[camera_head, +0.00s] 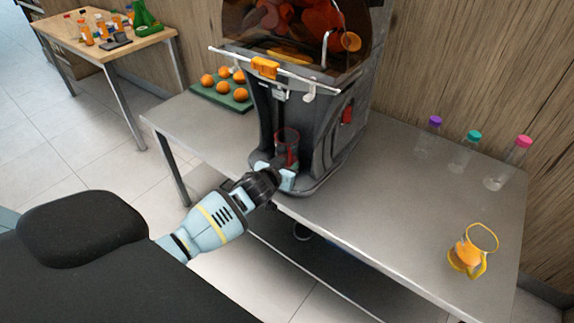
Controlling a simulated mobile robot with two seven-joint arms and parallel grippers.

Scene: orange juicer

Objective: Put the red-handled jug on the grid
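The red-handled jug (287,141) is a small clear vessel with a red rim and red handle. It is upright in the bay at the front of the juicer (318,140), below the spout. My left gripper (275,172) reaches in from the lower left, and its light blue fingertips are at the jug's lower part. The fingers cover the jug's base and most of the grid under it. I cannot tell whether they are shut on the jug or whether its base touches the grid. My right gripper is not in view.
The juicer stands on a metal table (400,215). A yellow-handled jug with orange juice (467,256) is at the right. Capped bottles (465,152) stand along the wall. A green tray (217,97) of oranges is left of the juicer. The table's middle right is clear.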

